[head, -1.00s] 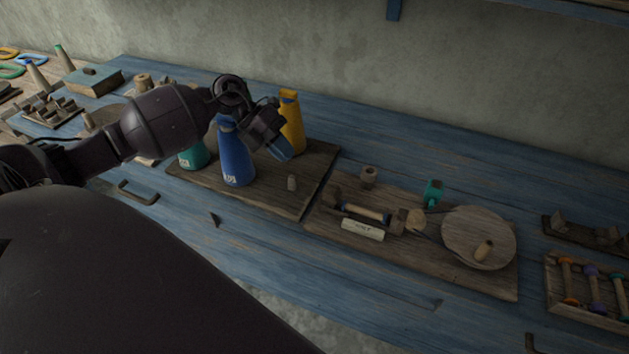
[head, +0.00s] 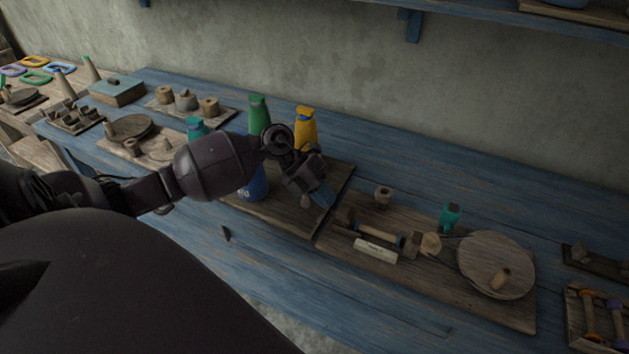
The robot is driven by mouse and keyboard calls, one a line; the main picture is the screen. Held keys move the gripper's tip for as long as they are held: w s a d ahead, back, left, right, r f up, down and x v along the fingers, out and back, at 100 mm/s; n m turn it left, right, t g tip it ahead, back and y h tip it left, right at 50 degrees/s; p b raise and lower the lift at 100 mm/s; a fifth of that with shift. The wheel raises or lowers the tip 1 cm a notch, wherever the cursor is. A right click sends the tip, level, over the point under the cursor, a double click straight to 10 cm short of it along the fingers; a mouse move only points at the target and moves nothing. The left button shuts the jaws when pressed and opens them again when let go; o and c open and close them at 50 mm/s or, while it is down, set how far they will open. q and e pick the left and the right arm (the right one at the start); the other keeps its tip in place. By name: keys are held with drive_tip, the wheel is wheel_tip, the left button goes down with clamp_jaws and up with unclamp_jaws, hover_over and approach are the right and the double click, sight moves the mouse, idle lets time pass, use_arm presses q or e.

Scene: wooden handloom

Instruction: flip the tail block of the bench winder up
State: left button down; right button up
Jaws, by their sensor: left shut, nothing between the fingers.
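The bench winder stands on a wooden board (head: 440,283) right of the middle in the head view, with a round wooden wheel (head: 496,262) and a wooden spindle (head: 379,227). The small dark tail block (head: 351,217) is at the spindle's left end; its exact pose is too small and dark to tell. My left gripper (head: 322,196) is shut and empty, above the right edge of the bottle board, a little up and left of the tail block and apart from it. My right gripper is not in view.
A yellow bottle (head: 306,127), a green bottle (head: 259,112) and a partly hidden blue bottle (head: 254,186) stand close around my left gripper. A pale labelled block (head: 375,251) lies before the spindle. A teal clamp-like piece (head: 450,216) stands behind. The blue bench front (head: 290,262) is mostly clear.

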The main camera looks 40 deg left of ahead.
sight(343, 208)
use_arm(q)
drive_tip(key=shift+w+d+f, duration=0.1)
drive_tip(key=shift+d+f, duration=0.3)
drive_tip(key=shift+d, duration=0.05)
drive_tip(key=shift+w+d+r+p, duration=0.1)
drive_tip(key=shift+w+d+p, duration=0.1)
drive_tip(key=shift+d, duration=0.45)
drive_tip(key=shift+w+d+r+p, duration=0.1)
drive_tip(key=shift+w+d+p, duration=0.05)
drive_tip(key=shift+d, duration=0.45)
drive_tip(key=shift+d+f, duration=0.1)
drive_tip(key=shift+d, duration=0.05)
drive_tip(key=shift+f, duration=0.1)
